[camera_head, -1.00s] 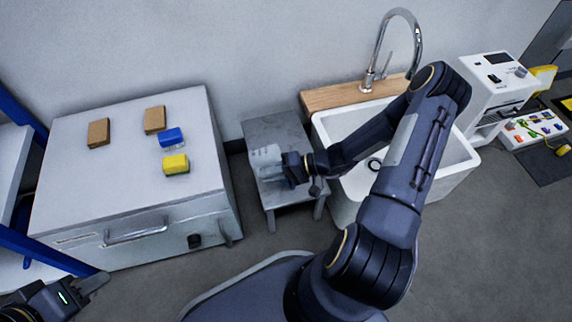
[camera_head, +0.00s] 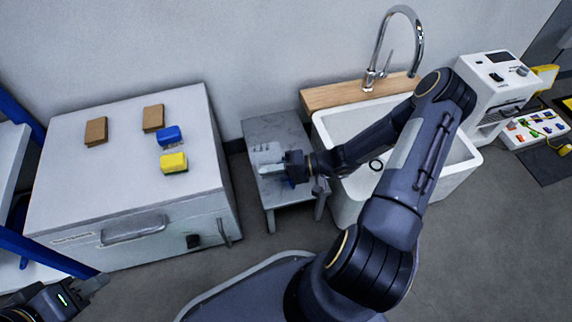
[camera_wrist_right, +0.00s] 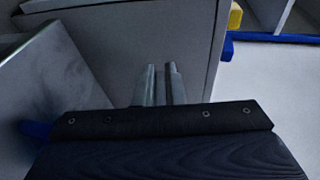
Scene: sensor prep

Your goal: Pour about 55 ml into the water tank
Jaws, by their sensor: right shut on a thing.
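My right gripper (camera_head: 268,169) is over the small grey table (camera_head: 270,130), pointing left. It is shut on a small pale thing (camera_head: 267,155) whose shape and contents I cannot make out. In the right wrist view its two fingers (camera_wrist_right: 160,85) stand close together, and the held thing does not show clearly. A bit of blue shows under the gripper in the head view. My left gripper (camera_head: 98,284) is at the lower left corner, away from everything; its opening is unclear. I cannot pick out a water tank for certain.
A large pale chest (camera_head: 80,190) on the left bears two brown blocks, a blue sponge (camera_head: 170,135) and a yellow sponge (camera_head: 174,162). A white sink (camera_head: 455,160) with a tap (camera_head: 415,30) stands right. A white machine (camera_head: 490,75) is beyond it.

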